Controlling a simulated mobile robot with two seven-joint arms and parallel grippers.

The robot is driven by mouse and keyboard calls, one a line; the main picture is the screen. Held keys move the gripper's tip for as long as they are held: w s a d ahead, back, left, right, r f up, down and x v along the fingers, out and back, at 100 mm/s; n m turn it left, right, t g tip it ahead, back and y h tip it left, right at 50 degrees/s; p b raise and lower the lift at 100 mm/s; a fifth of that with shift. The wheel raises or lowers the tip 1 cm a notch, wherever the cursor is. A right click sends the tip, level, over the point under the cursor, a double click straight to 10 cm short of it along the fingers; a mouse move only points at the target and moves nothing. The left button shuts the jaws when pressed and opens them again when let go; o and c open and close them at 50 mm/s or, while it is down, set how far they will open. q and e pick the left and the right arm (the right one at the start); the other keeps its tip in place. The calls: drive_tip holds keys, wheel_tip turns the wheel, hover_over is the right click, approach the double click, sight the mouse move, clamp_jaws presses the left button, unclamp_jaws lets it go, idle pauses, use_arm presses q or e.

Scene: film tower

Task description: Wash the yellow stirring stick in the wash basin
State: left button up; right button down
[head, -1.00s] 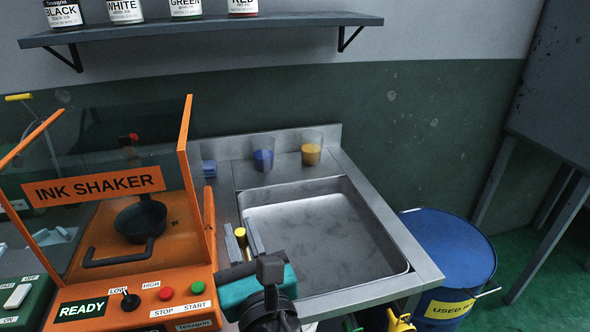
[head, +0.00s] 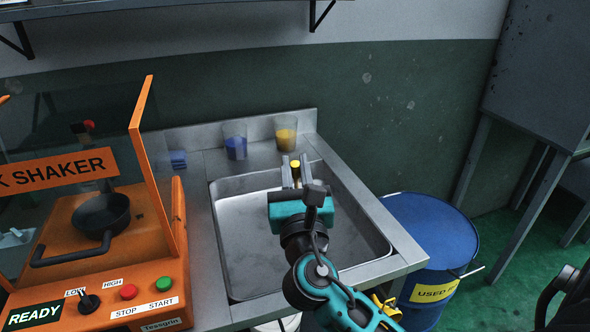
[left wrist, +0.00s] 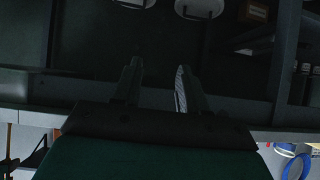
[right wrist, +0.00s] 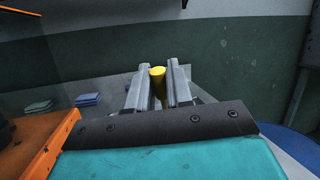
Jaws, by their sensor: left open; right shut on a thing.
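My right gripper (head: 291,174) is over the steel wash basin (head: 224,236) in the head view. It is shut on the yellow stirring stick (head: 295,164), whose round yellow end shows between the fingers. The stick also shows in the right wrist view (right wrist: 157,74) between the two grey fingers (right wrist: 157,90). The rest of the stick is hidden, so I cannot tell whether its lower end touches the basin. My left gripper (left wrist: 157,88) is open and empty in the dark left wrist view, and is not seen in the head view.
A cup with blue contents (head: 236,147) and one with yellow contents (head: 286,138) stand behind the basin. The orange ink shaker (head: 150,240) stands left; a blue drum (head: 437,235) stands right.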

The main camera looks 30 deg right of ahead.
wheel_tip(320, 180, down, 2)
drive_tip(key=shift+f+b, duration=0.2)
drive_tip(key=shift+b, duration=0.7)
use_arm(q)
drive_tip(key=shift+h, duration=0.6)
drive_tip(key=d+f+b, duration=0.1)
drive_tip(key=b, duration=0.1)
drive_tip(key=w+d+f+b, duration=0.1)
drive_tip(key=f+b, duration=0.1)
drive_tip(key=w+f+b, duration=0.1)
drive_tip(key=b, duration=0.1)
drive_tip(key=shift+d+f+b, duration=0.25)
drive_tip(key=shift+d+b, duration=0.05)
drive_tip(key=shift+d, duration=0.1)
use_arm(e)
wheel_tip(320, 180, down, 8)
drive_tip(key=shift+f, duration=0.15)
use_arm(q)
drive_tip(key=shift+s+d+f, duration=0.1)
drive_tip(key=shift+s+f, duration=0.1)
